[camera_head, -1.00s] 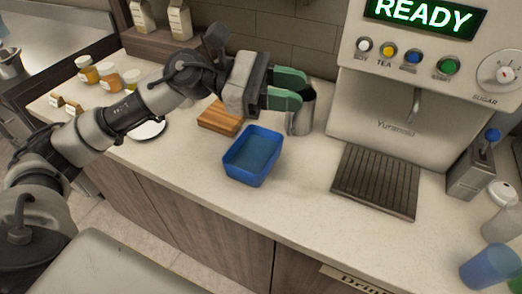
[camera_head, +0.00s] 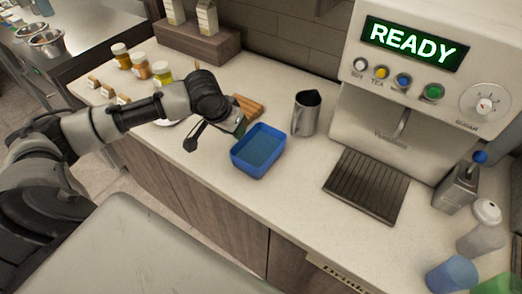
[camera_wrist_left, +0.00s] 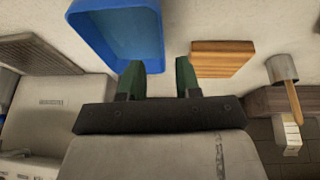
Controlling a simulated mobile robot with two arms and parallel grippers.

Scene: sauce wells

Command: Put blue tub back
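The blue tub (camera_head: 238,162) sits upright on the counter in the middle of the head view, its open top facing up. Its inside looks plain blue. The left wrist view shows part of the tub (camera_wrist_left: 156,50) on the upper left. My left gripper (camera_head: 238,128) is above the counter beside the tub's back left corner, mostly hidden by its own wrist. In the wrist view its two green fingers (camera_wrist_left: 159,78) are apart with nothing between them. I cannot tell whether a finger touches the tub. My right gripper is not in view.
A wooden board (camera_head: 250,106) lies behind the tub, and a steel pitcher (camera_head: 306,114) stands to its right. The drinks machine (camera_head: 420,100) and its drip tray (camera_head: 366,186) are further right. Spice jars (camera_head: 139,66) stand at the left. Counter in front of the tub is clear.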

